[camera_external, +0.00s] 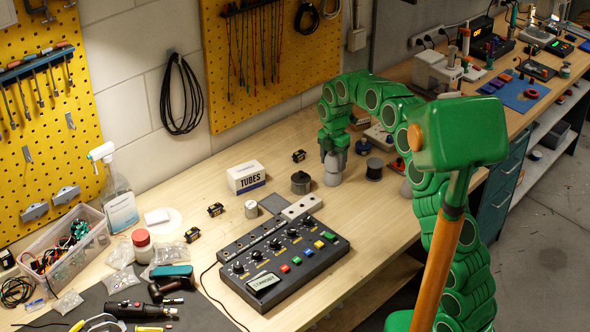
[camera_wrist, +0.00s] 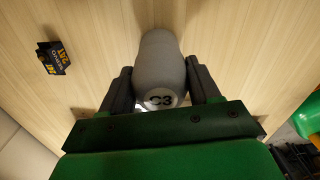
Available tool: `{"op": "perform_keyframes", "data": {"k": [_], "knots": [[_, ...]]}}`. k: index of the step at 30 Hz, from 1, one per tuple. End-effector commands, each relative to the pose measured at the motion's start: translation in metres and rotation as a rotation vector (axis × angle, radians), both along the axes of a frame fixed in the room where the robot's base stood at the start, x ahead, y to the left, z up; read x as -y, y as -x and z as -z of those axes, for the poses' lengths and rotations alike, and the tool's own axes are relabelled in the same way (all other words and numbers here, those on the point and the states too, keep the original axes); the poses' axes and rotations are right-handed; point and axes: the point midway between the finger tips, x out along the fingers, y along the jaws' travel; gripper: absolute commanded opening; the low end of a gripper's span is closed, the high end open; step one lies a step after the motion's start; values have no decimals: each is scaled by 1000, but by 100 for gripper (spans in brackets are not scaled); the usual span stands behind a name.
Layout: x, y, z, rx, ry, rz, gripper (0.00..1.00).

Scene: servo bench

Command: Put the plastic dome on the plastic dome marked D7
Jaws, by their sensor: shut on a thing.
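My gripper (camera_external: 333,157) is over the bench, pointing down, and is shut on a grey rounded plastic dome (camera_external: 332,173). In the wrist view, the same dome (camera_wrist: 160,62) sits between the two dark fingers of my gripper (camera_wrist: 157,84) and bears the mark C3. I cannot tell whether it touches the bench top. Another grey rounded piece (camera_external: 406,188) stands to the right, partly hidden by my arm. Its mark cannot be read, and no D7 mark is legible in either view.
A dark metal cylinder (camera_external: 301,183) and the TUBES box (camera_external: 246,177) stand left of my gripper. A dark spool (camera_external: 374,169) stands right. A small servo (camera_external: 299,156) lies behind; one shows in the wrist view (camera_wrist: 53,58). A control panel (camera_external: 283,262) fills the front.

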Motion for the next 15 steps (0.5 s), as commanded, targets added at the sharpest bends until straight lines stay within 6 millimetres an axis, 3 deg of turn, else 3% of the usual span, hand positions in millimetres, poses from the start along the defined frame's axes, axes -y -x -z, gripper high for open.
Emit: {"op": "perform_keyframes", "data": {"k": [7, 8, 12, 15], "knots": [[0, 0, 2, 0, 0, 0, 32], [0, 0, 2, 0, 0, 0, 63], [0, 0, 2, 1, -1, 0, 85], [0, 0, 2, 1, -1, 0, 87]]}}
